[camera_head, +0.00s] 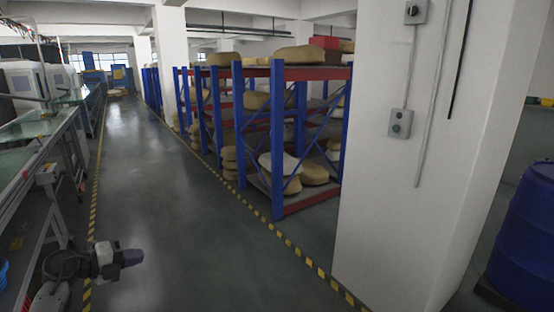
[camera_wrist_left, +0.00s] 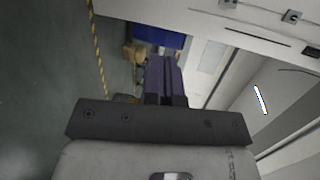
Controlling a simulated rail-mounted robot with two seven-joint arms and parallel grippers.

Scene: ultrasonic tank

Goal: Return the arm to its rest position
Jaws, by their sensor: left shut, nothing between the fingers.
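My left arm comes in at the lower left of the head view, bent, over the floor near the yellow-black line. Its gripper (camera_head: 132,257) points to the right and is empty. In the left wrist view the two dark purple fingers of the left gripper (camera_wrist_left: 164,80) lie together, with nothing between them. Beyond them are floor, wall and a blue thing. My right gripper is in neither view.
A workbench line (camera_head: 30,160) runs along the left. Blue and red shelving (camera_head: 278,140) with tan sacks stands at the centre. A white pillar (camera_head: 385,200) and a blue drum (camera_head: 525,235) stand at the right. The grey aisle floor (camera_head: 190,210) is clear.

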